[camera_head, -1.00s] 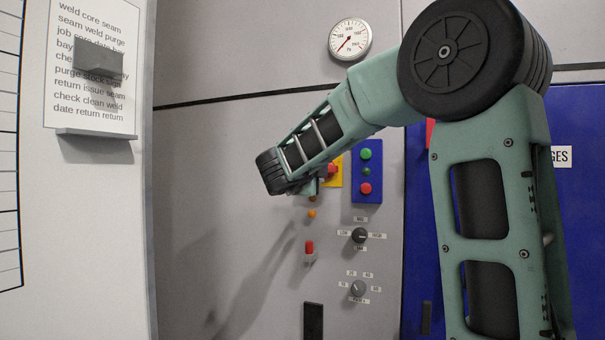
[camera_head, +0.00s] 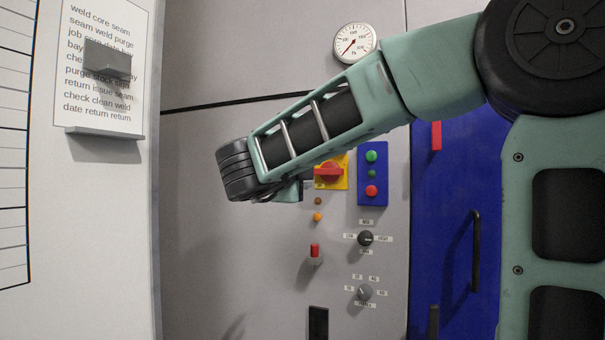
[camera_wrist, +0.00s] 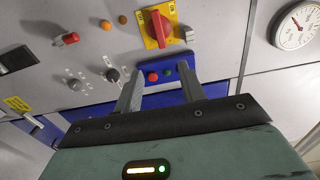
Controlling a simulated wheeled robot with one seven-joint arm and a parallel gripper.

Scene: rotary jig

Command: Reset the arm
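My gripper (camera_wrist: 160,70) shows in the wrist view with its two grey fingers apart and nothing between them. In that view the fingers overlap a blue button box with red and green buttons, and I cannot tell how far off it is. In the head view my arm reaches left across the grey panel (camera_head: 260,270), its elbow at the upper right. The gripper there is mostly hidden behind the wrist. The yellow plate with a red rotary switch (camera_head: 328,172) lies just right of the wrist and also shows in the wrist view (camera_wrist: 158,27).
The blue button box (camera_head: 372,188), two selector knobs (camera_head: 365,238) and a red-tipped toggle (camera_head: 314,252) stick out of the panel. A gauge (camera_head: 355,44) is above. A blue door (camera_head: 448,230) with a black handle is right. A notice board (camera_head: 98,105) hangs left.

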